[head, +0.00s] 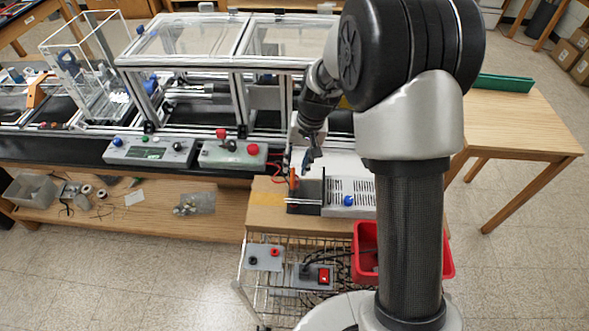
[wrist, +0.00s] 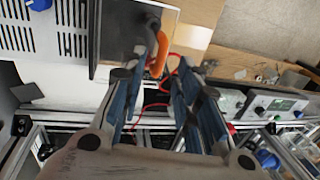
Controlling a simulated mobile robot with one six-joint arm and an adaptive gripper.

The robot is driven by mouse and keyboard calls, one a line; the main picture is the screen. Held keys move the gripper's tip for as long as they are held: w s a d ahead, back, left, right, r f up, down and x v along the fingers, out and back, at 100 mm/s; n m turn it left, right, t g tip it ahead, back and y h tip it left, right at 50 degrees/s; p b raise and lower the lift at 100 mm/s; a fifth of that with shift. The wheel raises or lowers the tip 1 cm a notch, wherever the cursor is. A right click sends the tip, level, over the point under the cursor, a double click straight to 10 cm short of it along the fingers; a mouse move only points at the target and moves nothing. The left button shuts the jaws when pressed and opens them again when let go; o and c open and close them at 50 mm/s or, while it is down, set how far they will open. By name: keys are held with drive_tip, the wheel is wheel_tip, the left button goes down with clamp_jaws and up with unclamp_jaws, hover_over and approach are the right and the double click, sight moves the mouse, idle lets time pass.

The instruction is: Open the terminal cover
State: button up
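The vented white power supply box (head: 350,192) stands on the wooden top of the cart and has a blue knob. At its left end is a dark panel (head: 307,190), which I take to be the terminal cover; its hinge and exact tilt are unclear. The dark panel (wrist: 125,33) also shows at the top of the wrist view. An orange piece (head: 292,179) is at its left edge, and in the wrist view the orange piece (wrist: 159,58) is partly behind a fingertip. My gripper (head: 309,160) is above the panel. Its blue-lined fingers (wrist: 167,62) are apart and empty.
A red cable (wrist: 157,105) curves beside the orange piece. A control box with a red button (head: 233,153) sits on the bench to the left. The aluminium extrusion frame (head: 230,70) stands behind. A red bin (head: 366,250) hangs below the cart top.

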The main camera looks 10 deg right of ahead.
sight(293, 173)
drive_tip(key=shift+w+a+f, duration=0.1)
drive_tip(key=shift+a+f, duration=0.05)
drive_tip(key=shift+f, duration=0.65)
drive_tip(key=shift+a+f, duration=0.15)
drive_tip(key=shift+f, duration=0.65)
clamp_jaws()
